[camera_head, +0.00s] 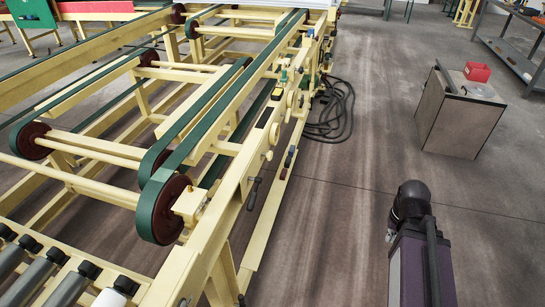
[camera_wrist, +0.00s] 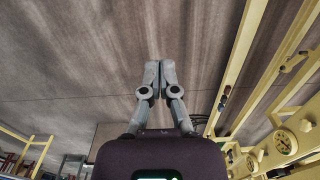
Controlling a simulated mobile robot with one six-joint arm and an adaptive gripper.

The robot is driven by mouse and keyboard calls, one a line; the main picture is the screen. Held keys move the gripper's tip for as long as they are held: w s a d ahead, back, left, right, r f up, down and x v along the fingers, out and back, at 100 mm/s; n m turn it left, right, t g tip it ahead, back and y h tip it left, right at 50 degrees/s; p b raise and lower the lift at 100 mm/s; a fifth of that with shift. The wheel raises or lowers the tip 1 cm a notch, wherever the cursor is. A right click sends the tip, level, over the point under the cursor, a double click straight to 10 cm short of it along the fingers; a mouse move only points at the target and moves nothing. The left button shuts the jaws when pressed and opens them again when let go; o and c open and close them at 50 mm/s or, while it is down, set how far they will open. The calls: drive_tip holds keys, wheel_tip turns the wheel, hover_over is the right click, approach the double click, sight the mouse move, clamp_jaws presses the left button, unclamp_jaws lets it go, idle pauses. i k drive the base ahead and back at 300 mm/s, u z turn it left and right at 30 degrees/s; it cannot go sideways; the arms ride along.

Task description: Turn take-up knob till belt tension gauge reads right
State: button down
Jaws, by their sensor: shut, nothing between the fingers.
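The cream conveyor frame (camera_head: 231,210) carries green belts (camera_head: 208,100) that run over dark red pulleys (camera_head: 173,205). Round dial-like discs (camera_head: 275,133) sit along its right side rail; one also shows in the wrist view (camera_wrist: 283,142). Their readings are too small to tell. A dark handle (camera_head: 253,193) hangs on the rail; I cannot tell which part is the take-up knob. My gripper (camera_wrist: 160,64) is shut and empty in the wrist view, pointing over bare floor, apart from the conveyor. In the head view only my arm shows, right of the conveyor.
Black coiled hose (camera_head: 333,112) lies on the floor beside the rail. A box-shaped cabinet (camera_head: 455,115) with a red bin (camera_head: 477,71) stands at right. A grey shelf (camera_head: 512,45) is behind it.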

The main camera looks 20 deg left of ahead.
sight(270, 154)
drive_tip(key=z, duration=0.1)
drive_tip(key=i, duration=0.8)
drive_tip(key=u, duration=1.2)
drive_tip(key=k, duration=0.4)
drive_tip(key=u, duration=0.25)
